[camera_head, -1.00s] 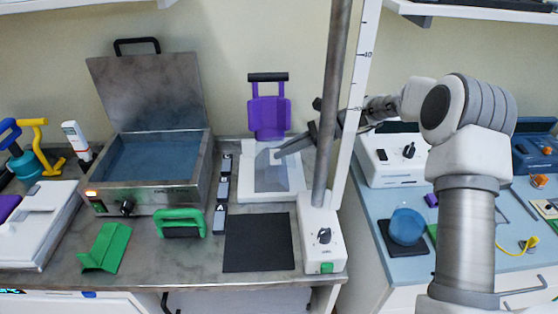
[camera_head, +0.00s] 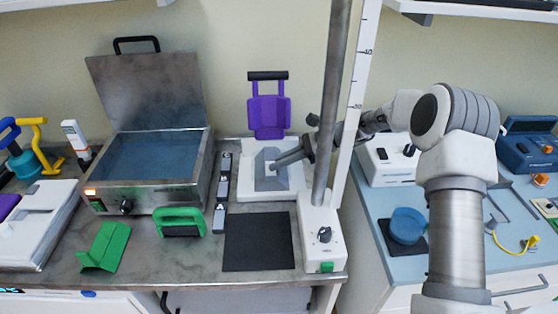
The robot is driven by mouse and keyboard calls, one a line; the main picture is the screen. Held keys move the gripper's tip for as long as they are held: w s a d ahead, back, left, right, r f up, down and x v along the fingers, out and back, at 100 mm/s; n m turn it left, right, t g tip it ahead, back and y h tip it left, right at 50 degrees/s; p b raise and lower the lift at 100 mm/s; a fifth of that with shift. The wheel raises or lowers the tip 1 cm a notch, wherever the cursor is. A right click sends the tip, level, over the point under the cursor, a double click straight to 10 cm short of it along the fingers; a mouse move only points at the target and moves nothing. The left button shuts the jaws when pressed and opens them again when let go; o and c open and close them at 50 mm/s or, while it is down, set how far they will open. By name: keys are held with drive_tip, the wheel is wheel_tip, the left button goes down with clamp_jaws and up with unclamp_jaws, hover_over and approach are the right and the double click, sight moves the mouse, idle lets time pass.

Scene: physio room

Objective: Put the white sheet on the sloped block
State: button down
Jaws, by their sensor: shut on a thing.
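A grey sloped block (camera_head: 268,181) stands in the middle of a white base (camera_head: 289,190) at the back of the bench. An upright purple plate with a black handle (camera_head: 268,112) stands behind it. My gripper (camera_head: 277,165) reaches in from the right, past the metal post, with its tip over the upper part of the block. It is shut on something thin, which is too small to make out. I cannot make out the white sheet as a separate thing. Contact between the tip and the block cannot be told.
A metal post (camera_head: 331,110) and white ruler (camera_head: 354,100) rise close to my arm. An open heated bath (camera_head: 150,197) is at left, beside small dark blocks (camera_head: 222,190). A green handle (camera_head: 180,221), green angled piece (camera_head: 105,247) and black mat (camera_head: 257,243) lie in front.

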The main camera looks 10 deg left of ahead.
drive_tip(key=c, duration=1)
unclamp_jaws()
drive_tip(key=shift+f, duration=0.15)
drive_tip(key=shift+o, duration=0.2)
drive_tip(key=shift+r, duration=0.25)
drive_tip(key=v, duration=1.2)
drive_tip(key=shift+r+p, duration=0.35)
drive_tip(key=shift+s+d, duration=0.1)
